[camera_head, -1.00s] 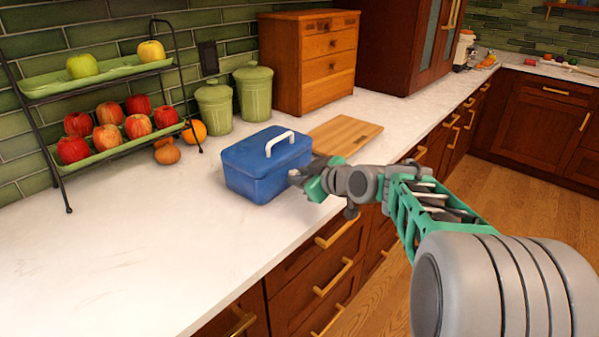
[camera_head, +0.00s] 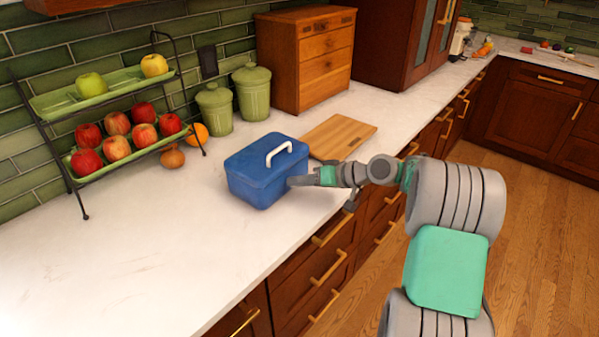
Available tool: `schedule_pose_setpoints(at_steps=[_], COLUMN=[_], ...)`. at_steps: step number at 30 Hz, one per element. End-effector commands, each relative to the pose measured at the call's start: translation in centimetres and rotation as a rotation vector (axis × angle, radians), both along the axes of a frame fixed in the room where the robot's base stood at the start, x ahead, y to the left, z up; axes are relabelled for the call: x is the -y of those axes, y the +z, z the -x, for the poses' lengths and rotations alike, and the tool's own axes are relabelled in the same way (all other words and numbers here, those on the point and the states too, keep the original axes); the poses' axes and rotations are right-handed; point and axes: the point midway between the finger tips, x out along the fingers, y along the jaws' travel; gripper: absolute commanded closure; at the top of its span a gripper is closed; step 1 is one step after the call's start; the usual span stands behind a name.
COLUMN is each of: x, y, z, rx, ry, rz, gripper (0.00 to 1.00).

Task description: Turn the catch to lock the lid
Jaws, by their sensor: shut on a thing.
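A blue box (camera_head: 253,184) stands on the white counter with its blue lid (camera_head: 256,160) down on it. The lid has a white arched handle (camera_head: 279,153). My gripper (camera_head: 292,181) reaches in from the right, and its fingertips are at the box's right-hand side, below the lid's edge. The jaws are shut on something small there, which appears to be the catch. The catch itself is hidden by the fingers or too small to make out, so I cannot tell how far it is turned.
A wooden board (camera_head: 340,136) lies behind the box. Two green canisters (camera_head: 252,92), a wooden drawer chest (camera_head: 306,62) and a fruit rack (camera_head: 110,110) stand along the wall. The white counter (camera_head: 150,240) is clear to the left and in front of the box.

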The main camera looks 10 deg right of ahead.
Motion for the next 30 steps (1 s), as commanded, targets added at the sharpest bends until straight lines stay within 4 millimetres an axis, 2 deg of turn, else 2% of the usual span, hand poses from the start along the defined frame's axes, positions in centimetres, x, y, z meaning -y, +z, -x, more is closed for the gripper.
schedule_pose_setpoints(at_steps=[12, 27, 28, 30], x=[0.14, 0.12, 0.12, 0.13], y=[-0.11, -0.26, -0.26, -0.24], z=[-0.11, -0.11, -0.11, -0.12], rx=[-0.117, -0.129, -0.129, -0.129], ry=[0.001, 0.000, 0.000, 0.000], rz=[-0.140, -0.155, -0.155, -0.155], gripper=[1.00, 1.00, 0.73, 0.67])
